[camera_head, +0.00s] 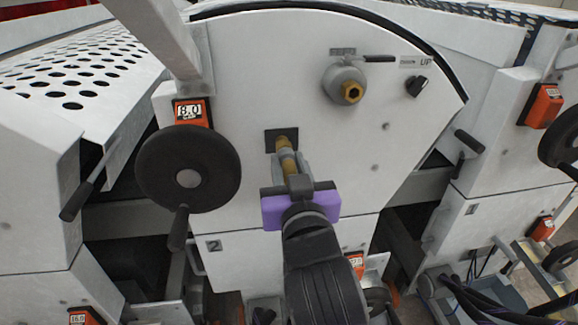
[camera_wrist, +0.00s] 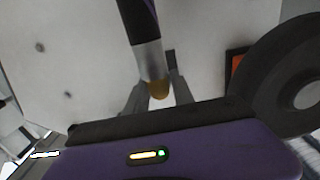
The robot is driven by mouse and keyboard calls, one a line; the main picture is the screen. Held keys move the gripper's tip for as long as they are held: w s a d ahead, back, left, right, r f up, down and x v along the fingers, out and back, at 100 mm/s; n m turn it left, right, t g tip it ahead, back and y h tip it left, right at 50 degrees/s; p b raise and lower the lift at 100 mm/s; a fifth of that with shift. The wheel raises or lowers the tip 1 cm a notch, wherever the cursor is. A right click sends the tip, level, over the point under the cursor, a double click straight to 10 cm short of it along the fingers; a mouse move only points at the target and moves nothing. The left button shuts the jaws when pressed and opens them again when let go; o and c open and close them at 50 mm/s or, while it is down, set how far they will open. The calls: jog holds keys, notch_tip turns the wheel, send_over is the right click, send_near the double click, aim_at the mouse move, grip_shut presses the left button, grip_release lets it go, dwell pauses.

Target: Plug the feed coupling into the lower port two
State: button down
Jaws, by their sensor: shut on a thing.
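The feed coupling (camera_head: 285,156), with brass and grey parts, is held between the fingers of my gripper (camera_head: 290,172). In the head view its brass end overlaps the lower edge of a dark square plate (camera_head: 271,135) on the white panel. I cannot tell whether it touches or enters an opening there. In the wrist view the coupling (camera_wrist: 150,60) shows a silver collar, a brass tip and a dark hose running to the top edge. The gripper fingers (camera_wrist: 155,95) close in on either side of it. No port opening is clearly visible behind the coupling.
A black handwheel (camera_head: 188,170) stands out left of my gripper, with an orange counter (camera_head: 190,110) above it. A round fitting with a brass centre (camera_head: 350,92) sits at upper right beside a black lever.

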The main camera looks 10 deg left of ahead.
jog(key=shift+w, duration=0.15)
jog(key=c, duration=1)
grip_release()
jog(key=shift+s+f, duration=0.1)
jog(key=shift+s, duration=0.1)
jog(key=b+v, duration=0.1)
jog(key=v, duration=0.6)
jog(key=shift+s, duration=0.25)
